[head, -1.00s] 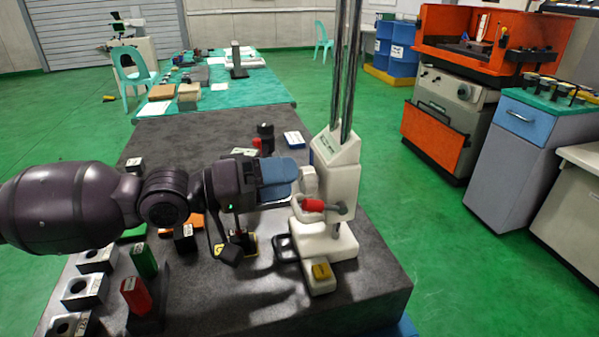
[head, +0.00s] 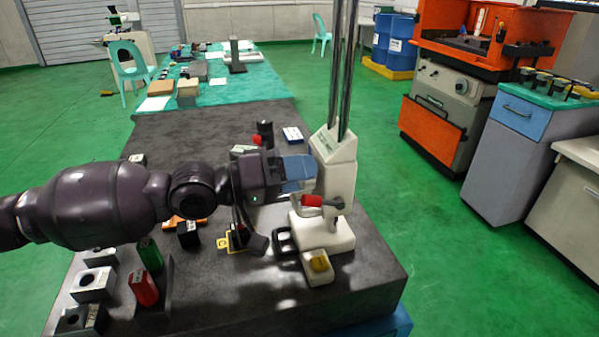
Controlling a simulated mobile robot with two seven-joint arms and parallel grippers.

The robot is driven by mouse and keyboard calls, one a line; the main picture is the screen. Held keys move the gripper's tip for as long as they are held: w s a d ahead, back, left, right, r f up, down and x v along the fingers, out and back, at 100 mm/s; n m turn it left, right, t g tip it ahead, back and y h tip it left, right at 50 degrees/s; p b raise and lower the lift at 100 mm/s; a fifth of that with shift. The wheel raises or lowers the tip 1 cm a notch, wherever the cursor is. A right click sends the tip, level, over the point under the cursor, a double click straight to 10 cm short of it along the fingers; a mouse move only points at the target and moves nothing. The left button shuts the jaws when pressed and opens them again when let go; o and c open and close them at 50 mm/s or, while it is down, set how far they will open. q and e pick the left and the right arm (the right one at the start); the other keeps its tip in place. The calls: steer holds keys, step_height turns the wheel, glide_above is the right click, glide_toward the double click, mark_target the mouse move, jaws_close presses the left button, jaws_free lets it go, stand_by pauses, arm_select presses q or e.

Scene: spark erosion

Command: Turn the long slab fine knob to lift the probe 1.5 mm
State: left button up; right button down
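A white stand (head: 338,168) with two tall steel columns (head: 342,70) stands on the dark slab (head: 370,275). On its lower front is a red grip (head: 312,200) on a grey lever. A yellow piece (head: 320,263) sits on the front of its base. I cannot tell which part is the fine knob, and I cannot make out the probe. My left gripper (head: 307,180) reaches from the left to the stand's left side, just above the red grip. Its fingertips are small and partly hidden against the stand, so contact and opening are unclear. My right gripper is out of view.
Grey blocks with holes (head: 93,284), a green block (head: 150,255) and a red block (head: 143,286) stand at the slab's front left. A black piece with a red part (head: 263,133) stands behind my wrist. The slab right of the stand is bare.

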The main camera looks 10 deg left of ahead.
arm_select(q)
steer(key=c, duration=0.3)
steer(key=m, duration=0.3)
steer(key=shift+c, duration=0.3)
steer(key=shift+r+m, duration=0.1)
steer(key=shift+m, duration=0.6)
steer(key=o, duration=0.9)
